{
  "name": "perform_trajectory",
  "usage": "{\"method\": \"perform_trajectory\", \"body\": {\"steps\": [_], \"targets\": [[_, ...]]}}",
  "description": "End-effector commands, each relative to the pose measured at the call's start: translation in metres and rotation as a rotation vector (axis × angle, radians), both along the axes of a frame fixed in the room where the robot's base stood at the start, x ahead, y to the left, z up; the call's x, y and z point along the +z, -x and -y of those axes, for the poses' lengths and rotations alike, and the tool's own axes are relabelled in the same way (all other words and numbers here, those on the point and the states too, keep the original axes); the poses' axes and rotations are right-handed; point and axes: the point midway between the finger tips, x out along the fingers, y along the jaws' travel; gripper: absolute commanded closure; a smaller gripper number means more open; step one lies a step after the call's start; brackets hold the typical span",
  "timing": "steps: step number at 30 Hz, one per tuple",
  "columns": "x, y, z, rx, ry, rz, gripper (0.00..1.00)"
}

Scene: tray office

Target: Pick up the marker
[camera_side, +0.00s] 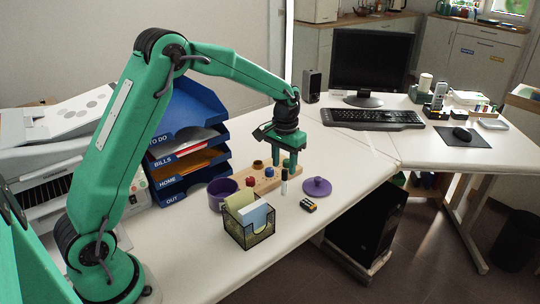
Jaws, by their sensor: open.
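The marker (284,187) looks like a small white cylinder with a dark top. It stands upright on the white desk, at the front right end of a wooden block. My gripper (286,166) is open and points down. Its two green fingers are just above the marker's top in the picture. I cannot tell whether the fingers are directly over the marker or behind it. Nothing shows between the fingers.
The wooden block (262,187) holds small coloured pieces. A purple pot (222,193) and a mesh holder with paper (261,237) stand left. A purple lid (317,186) and batteries (308,205) lie right. Blue letter trays (190,131) rise behind. The desk's right front is clear.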

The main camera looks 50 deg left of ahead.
Motion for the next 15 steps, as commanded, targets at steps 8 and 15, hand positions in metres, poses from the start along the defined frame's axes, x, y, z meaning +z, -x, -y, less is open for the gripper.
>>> {"method": "perform_trajectory", "body": {"steps": [8,15], "targets": [[-0.006,-0.002,-0.001,0.002,0.001,-0.005,0.57],[-0.023,-0.002,-0.001,0.002,0.001,-0.007,0.57]]}}
